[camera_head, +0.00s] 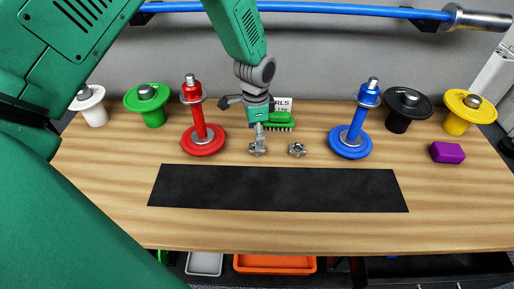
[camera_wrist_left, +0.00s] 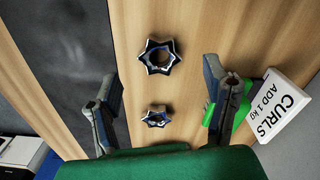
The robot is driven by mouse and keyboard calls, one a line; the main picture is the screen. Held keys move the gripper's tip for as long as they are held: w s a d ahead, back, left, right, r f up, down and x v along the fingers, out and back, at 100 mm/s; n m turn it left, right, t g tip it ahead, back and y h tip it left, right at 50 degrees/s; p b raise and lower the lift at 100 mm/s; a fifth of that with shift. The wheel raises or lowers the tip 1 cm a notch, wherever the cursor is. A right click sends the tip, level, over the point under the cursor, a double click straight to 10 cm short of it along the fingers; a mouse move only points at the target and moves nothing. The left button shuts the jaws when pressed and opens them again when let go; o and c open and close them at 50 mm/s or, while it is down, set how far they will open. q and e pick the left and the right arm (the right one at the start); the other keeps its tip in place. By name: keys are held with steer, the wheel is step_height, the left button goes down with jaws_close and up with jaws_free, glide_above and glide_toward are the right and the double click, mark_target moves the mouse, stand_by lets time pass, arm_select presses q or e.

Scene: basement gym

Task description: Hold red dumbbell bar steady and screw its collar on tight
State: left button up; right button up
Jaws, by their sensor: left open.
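The red dumbbell bar (camera_head: 198,118) stands upright on the bench, with a red plate (camera_head: 203,147) at its base and a bare silver tip on top. Two silver star-shaped collars lie on the wood to its right: a left collar (camera_head: 257,149) and a right collar (camera_head: 297,149). My left gripper (camera_head: 259,128) points down over the left collar. The gripper is empty. My right gripper is not in view.
A blue bar (camera_head: 358,120) stands on the right. White, green, black and yellow weights line the back. A purple block (camera_head: 446,153) lies at right. The black mat (camera_head: 280,187) is clear.

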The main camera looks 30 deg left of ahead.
arm_select(q)
step_height(320, 180, down, 5)
steer(key=shift+d+f+p, duration=0.1)
steer(key=shift+d+p, duration=0.05)
steer(key=shift+p, duration=0.4)
steer(key=c, duration=1.4)
